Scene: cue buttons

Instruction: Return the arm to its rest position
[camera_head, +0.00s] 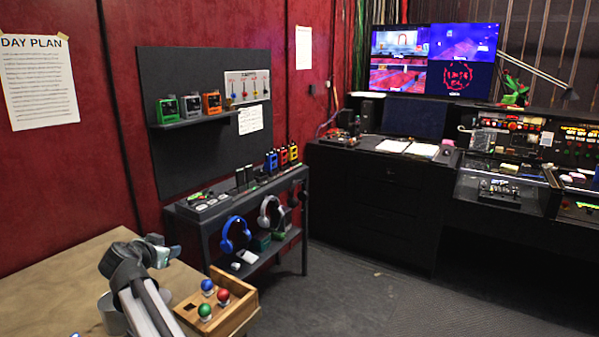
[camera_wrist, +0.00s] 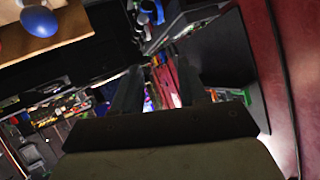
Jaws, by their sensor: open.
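My arm rises over the wooden table at the lower left of the head view. My gripper (camera_head: 162,253) is above the table, left of a wooden box. In the wrist view my gripper (camera_wrist: 157,88) shows two dark fingers apart with nothing held between them. The wooden box (camera_head: 240,315) bears a blue button (camera_head: 207,285), a green button (camera_head: 204,311) and a red button (camera_head: 223,295). The blue button also shows at the upper left of the wrist view (camera_wrist: 40,22). My gripper is clear of the buttons.
The wooden table (camera_head: 50,290) is largely bare around my arm. A dark shelf stand (camera_head: 190,212) with headphones and small devices stands behind the box. A black cabinet (camera_head: 370,200) and monitors (camera_head: 435,60) are farther back. Open floor lies to the right.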

